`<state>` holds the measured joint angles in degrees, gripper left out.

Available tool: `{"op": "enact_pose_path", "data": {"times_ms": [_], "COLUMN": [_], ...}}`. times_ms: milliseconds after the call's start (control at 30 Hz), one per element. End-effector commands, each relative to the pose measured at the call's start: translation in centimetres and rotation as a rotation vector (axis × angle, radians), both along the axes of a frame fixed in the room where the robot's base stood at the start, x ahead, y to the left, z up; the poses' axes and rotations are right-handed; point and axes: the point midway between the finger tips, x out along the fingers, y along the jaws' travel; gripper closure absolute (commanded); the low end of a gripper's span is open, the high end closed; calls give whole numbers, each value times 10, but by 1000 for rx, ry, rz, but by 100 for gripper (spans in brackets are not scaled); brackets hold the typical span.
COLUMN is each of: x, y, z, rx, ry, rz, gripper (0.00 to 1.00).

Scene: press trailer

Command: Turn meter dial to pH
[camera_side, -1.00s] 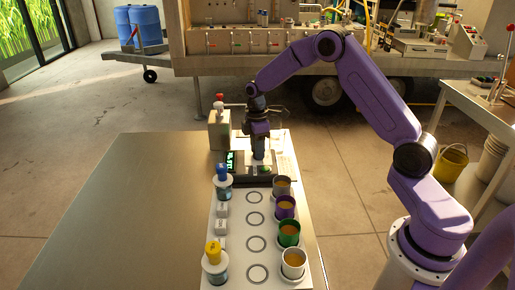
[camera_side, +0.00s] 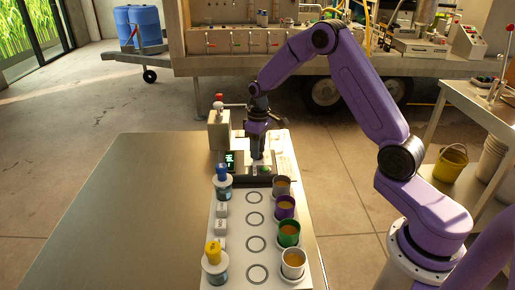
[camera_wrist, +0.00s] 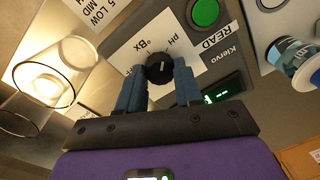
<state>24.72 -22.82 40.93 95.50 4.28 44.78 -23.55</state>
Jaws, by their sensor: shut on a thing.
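The meter's black round dial (camera_wrist: 159,68) sits on a white label plate (camera_wrist: 128,62) in the wrist view. The plate reads "pH" above and right of the dial and "°Bx" above and left of it; a further mark at the left is partly hidden. A small pale mark shows on the dial, but I cannot tell its exact heading. My gripper (camera_wrist: 158,80) is shut on the dial, one blue-grey finger on each side. In the side view, my gripper (camera_side: 257,153) points down over the meter (camera_side: 260,181) and hides the dial. The green display (camera_wrist: 222,92) is lit.
A green READ button (camera_wrist: 205,12) is beside the dial. Clear glassware (camera_wrist: 38,82) stands close at left in the wrist view. In the side view, several cups, including a green one (camera_side: 289,232), and capped bottles, one yellow-capped (camera_side: 214,255), stand on the white board in front.

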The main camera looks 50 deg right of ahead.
Motion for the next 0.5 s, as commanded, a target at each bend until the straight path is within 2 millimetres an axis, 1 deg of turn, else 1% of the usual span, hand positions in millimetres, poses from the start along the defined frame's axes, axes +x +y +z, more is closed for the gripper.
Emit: {"op": "enact_pose_path", "data": {"times_ms": [233,500], "x": [-1,0], "y": [0,0], "z": [1,1], "rx": [1,1], "ry": [1,0], "rz": [-161,-252], "gripper": [96,96]}}
